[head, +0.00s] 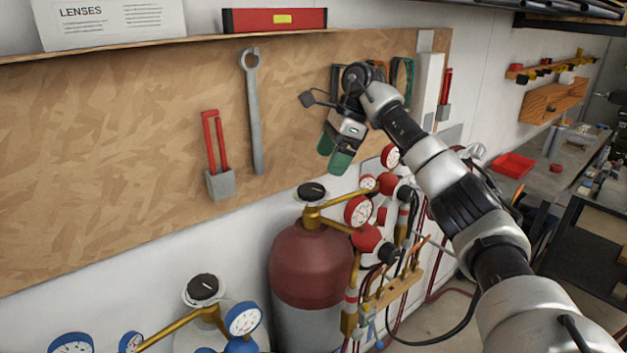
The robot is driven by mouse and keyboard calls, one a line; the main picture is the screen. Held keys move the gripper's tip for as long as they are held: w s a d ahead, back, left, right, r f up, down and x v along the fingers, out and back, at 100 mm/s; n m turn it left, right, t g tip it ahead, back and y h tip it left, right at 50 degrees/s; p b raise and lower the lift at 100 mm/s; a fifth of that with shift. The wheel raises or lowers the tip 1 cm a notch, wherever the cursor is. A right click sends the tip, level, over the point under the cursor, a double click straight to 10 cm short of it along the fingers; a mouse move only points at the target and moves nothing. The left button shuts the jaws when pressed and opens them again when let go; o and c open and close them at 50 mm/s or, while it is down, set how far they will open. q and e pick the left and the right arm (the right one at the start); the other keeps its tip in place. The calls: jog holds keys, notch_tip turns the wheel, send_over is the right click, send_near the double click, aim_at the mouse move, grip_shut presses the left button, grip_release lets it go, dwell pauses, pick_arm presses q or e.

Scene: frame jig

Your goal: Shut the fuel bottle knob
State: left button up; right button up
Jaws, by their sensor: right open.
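The fuel bottle (310,263) is a dark red cylinder with a grey lower part, standing against the wall at the lower middle. Its round black knob (312,191) is on top, above the brass fitting and red gauges. My right gripper (334,156) has green fingertips and hangs in front of the wooden board, above and slightly right of the knob in the picture. It is open, with nothing between its fingers, and apart from the knob. My left gripper is out of view.
A second bottle (240,341) with a black knob (203,288) and blue gauges (244,318) stands at the lower left. Red regulators (366,238) and hoses crowd the fuel bottle's right side. Tools hang on the board (100,150) behind. A workbench with a red tray (513,165) is at right.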

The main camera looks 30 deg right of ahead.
aim_at(313, 188)
jog(key=x, duration=0.1)
jog(key=p+x, duration=0.1)
jog(key=x, duration=0.3)
jog(key=shift+w+a+p, duration=0.3)
jog(key=shift+a, duration=0.05)
jog(key=shift+p+x, duration=0.3)
jog(key=shift+x, duration=0.9)
jog(key=shift+w, duration=0.1)
jog(key=shift+c, duration=1.9)
jog(key=c, duration=0.6)
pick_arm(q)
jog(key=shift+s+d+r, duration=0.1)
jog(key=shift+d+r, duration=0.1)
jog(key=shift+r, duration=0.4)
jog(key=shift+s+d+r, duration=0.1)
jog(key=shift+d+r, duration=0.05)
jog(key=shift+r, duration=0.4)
pick_arm(e)
jog(key=shift+o, duration=0.2)
